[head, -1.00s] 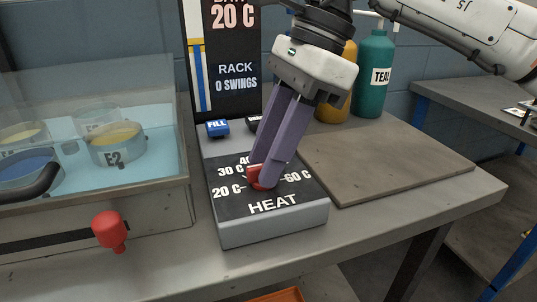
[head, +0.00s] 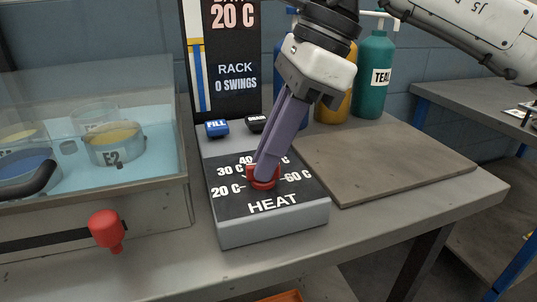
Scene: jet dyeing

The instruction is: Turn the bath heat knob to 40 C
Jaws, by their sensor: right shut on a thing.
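The red heat knob (head: 264,185) sits on the black-faced HEAT panel (head: 311,213) of a grey control box. Labels 20 C, 30 C and 60 C show around it; the 40 label is partly covered by my fingers. My right gripper (head: 263,174) comes down from above and its purple fingers are shut on the knob. The fingers hide much of the knob, so I cannot tell which mark it points to. The display (head: 232,75) behind reads 20 C and RACK 0 SWINGS. My left gripper is not in view.
A blue FILL button (head: 217,129) and a dark button (head: 256,124) sit behind the panel. A clear-walled water bath (head: 150,155) with beakers and a red knob (head: 106,231) on its front stands left. A bare board (head: 390,165) and teal bottle (head: 374,75) are right.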

